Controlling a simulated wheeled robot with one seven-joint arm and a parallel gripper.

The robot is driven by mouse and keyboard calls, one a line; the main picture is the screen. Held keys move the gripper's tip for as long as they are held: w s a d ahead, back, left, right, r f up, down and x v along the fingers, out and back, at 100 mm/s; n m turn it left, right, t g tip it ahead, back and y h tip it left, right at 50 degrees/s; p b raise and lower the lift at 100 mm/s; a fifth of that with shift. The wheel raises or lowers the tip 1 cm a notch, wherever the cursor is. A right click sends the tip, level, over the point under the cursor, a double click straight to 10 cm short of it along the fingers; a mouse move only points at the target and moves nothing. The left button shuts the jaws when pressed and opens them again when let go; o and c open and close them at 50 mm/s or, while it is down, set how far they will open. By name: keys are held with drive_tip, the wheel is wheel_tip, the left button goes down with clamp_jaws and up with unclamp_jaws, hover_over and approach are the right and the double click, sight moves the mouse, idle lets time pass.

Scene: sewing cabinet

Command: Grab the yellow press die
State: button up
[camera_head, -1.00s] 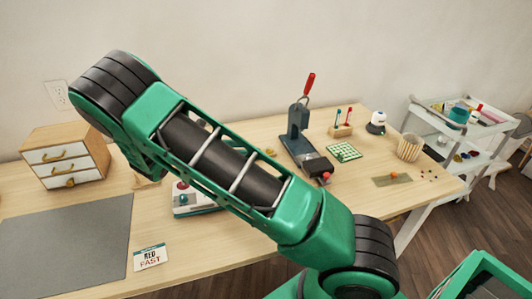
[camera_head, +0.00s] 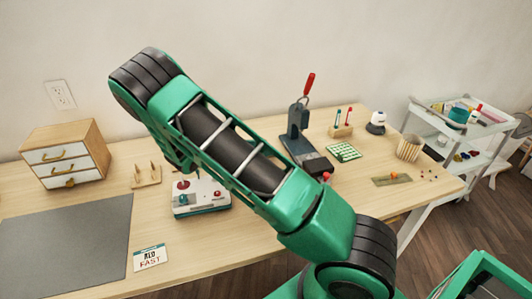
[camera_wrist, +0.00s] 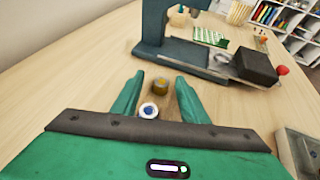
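The yellow press die (camera_wrist: 159,87) is a small dark-sided cylinder with a yellow top, seen upright on the table in the wrist view. A similar die with a white and blue top (camera_wrist: 148,111) stands just nearer to my palm. My gripper (camera_wrist: 160,77) is open, with its two green fingers on either side of both dies in the picture. I cannot tell whether the fingers are at the die's height. In the head view my arm hides both dies and the gripper.
A dark press (camera_head: 298,135) with a red handle stands beyond the dies; its base shows in the wrist view (camera_wrist: 180,52). A grey box-like thing (camera_wrist: 300,152) is at lower right there. A wooden peg stand (camera_head: 146,178) and a white device (camera_head: 200,198) stand left of my arm.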

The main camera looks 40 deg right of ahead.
drive_tip(key=shift+c, duration=0.2)
clamp_jaws()
